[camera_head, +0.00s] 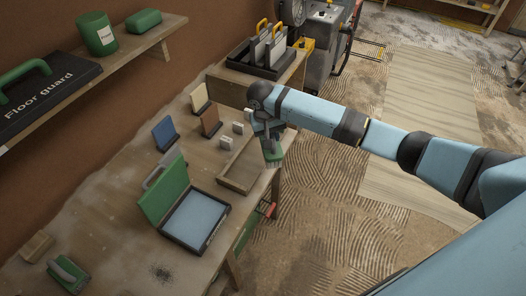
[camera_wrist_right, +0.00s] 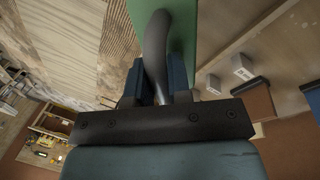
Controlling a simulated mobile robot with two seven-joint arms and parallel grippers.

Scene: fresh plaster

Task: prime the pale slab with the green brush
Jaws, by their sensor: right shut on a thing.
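The pale slab (camera_head: 200,98) stands upright on the bench, behind a brown slab (camera_head: 210,121) and a blue slab (camera_head: 165,133). My right gripper (camera_head: 268,134) is shut on the green brush (camera_head: 274,158) and holds it near the bench's right edge, beside a shallow wooden tray (camera_head: 241,187). In the right wrist view the jaws (camera_wrist_right: 162,88) close around the brush's grey handle (camera_wrist_right: 154,45), with its green body (camera_wrist_right: 198,30) beyond. The pale slab is apart from the brush, to its upper left in the head view. My left gripper is out of view.
An open case (camera_head: 195,218) with a green lid lies on the bench. Small white blocks (camera_head: 226,143) stand near the brown slab. A black tray (camera_head: 262,68) holds tools at the back. A shelf (camera_head: 125,52) overhangs the left.

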